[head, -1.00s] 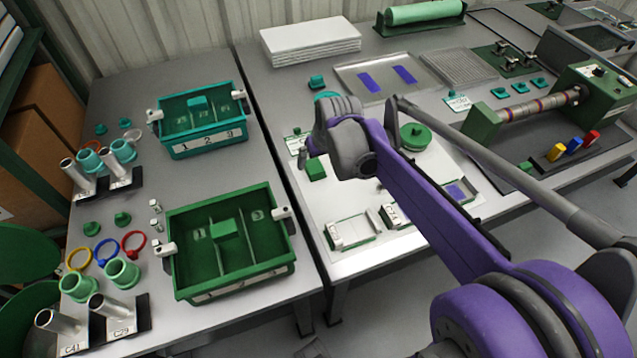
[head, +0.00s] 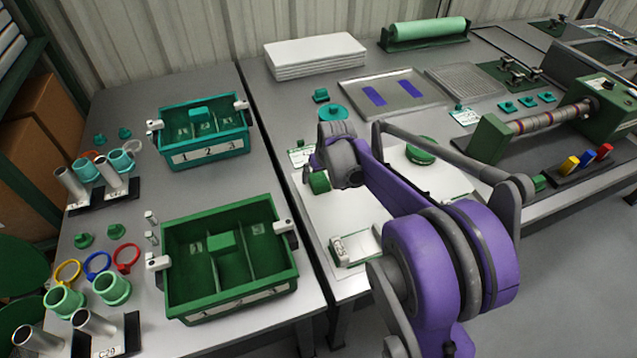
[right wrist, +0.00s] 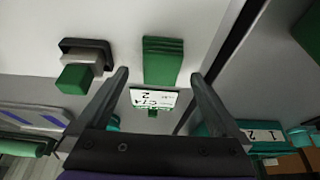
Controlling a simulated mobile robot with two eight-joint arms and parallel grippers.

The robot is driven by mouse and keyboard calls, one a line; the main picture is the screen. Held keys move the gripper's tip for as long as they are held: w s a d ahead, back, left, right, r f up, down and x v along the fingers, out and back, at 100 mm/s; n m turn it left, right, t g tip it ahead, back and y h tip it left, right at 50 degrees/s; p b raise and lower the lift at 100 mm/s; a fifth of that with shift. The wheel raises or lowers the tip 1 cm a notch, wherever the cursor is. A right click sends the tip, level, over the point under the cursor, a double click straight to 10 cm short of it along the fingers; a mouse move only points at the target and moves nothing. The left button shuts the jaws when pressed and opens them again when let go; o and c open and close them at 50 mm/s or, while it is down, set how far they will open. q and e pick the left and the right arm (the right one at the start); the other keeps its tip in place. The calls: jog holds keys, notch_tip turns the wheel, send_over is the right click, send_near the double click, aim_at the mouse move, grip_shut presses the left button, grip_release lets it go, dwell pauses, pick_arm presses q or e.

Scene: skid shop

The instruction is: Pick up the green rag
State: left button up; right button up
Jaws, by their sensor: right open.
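The green rag (right wrist: 163,62) is a folded, layered green pad lying on the white sheet. In the head view it shows as a small green patch (head: 318,182) just below my right wrist, which partly covers it. My right gripper (right wrist: 160,76) is open and empty above the sheet. In the right wrist view the rag shows between and beyond its two fingertips. I cannot tell how high the fingers are above it. In the head view the fingers are mostly hidden by the wrist. My left gripper is not in view.
A white label card (right wrist: 153,98) lies close to the rag. A dark-based item with a green block (right wrist: 75,78) stands beside it. Across the table gap are a green divided bin (head: 178,285) and a teal bin (head: 170,150). A metal tray (head: 352,88) lies behind.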

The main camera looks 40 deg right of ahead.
aim_at(320, 180)
jog(key=x, duration=0.2)
jog(key=shift+w+f, duration=0.15)
jog(key=shift+f, duration=0.1)
jog(key=c, duration=1.4)
jog(key=shift+r, duration=0.15)
notch_tip(320, 180, up, 10)
jog(key=p, duration=0.1)
jog(key=shift+p, duration=0.4)
jog(key=o, duration=0.7)
jog(key=c, duration=0.5)
